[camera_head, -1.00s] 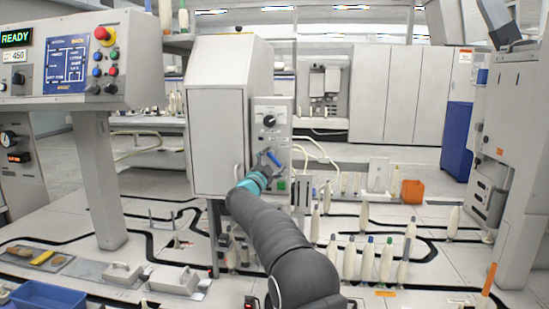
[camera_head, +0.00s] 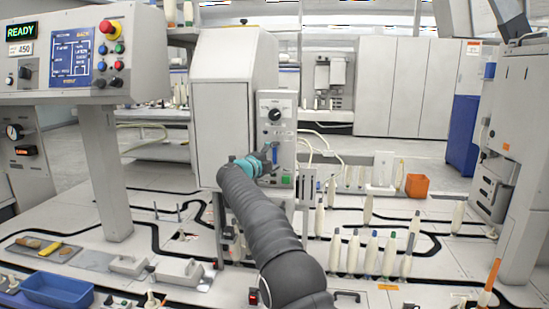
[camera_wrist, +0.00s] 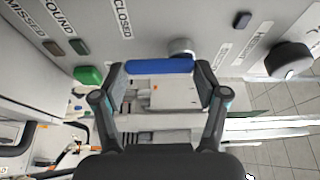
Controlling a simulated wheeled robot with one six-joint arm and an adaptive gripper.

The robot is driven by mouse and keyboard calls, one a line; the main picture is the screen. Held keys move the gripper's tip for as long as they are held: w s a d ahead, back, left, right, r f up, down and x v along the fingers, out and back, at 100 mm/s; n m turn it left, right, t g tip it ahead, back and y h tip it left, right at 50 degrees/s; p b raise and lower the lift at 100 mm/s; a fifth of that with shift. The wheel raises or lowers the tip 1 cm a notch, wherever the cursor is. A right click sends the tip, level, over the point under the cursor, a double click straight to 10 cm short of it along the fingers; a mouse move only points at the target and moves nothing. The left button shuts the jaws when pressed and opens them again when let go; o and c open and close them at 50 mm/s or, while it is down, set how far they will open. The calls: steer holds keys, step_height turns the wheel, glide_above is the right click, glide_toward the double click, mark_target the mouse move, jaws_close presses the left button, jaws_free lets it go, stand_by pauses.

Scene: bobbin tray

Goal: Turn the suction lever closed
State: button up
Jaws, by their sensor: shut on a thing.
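The suction lever has a blue handle (camera_head: 275,154) and sits on the front of a grey control panel (camera_head: 273,130). The handle stands about upright in the head view. In the wrist view the blue handle (camera_wrist: 160,67) lies across the picture between my fingertips, with a pale round hub behind its right end. My gripper (camera_wrist: 160,76) is shut on the handle, one finger at each end. In the head view my gripper (camera_head: 266,165) is small and partly hidden by my wrist. A "CLOSED" label (camera_wrist: 122,18) shows on the panel in the wrist view.
A dark knob (camera_head: 275,114) is above the lever and a green button (camera_head: 286,180) below it; the green button (camera_wrist: 88,75) is near my left finger in the wrist view. Upright bobbins (camera_head: 371,252) stand on the table to the right. An orange bin (camera_head: 417,186) is farther back.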

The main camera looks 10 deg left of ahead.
stand_by(0.3)
steer(key=o, duration=1.2)
steer(key=shift+c, duration=0.2)
steer(key=v, duration=1.2)
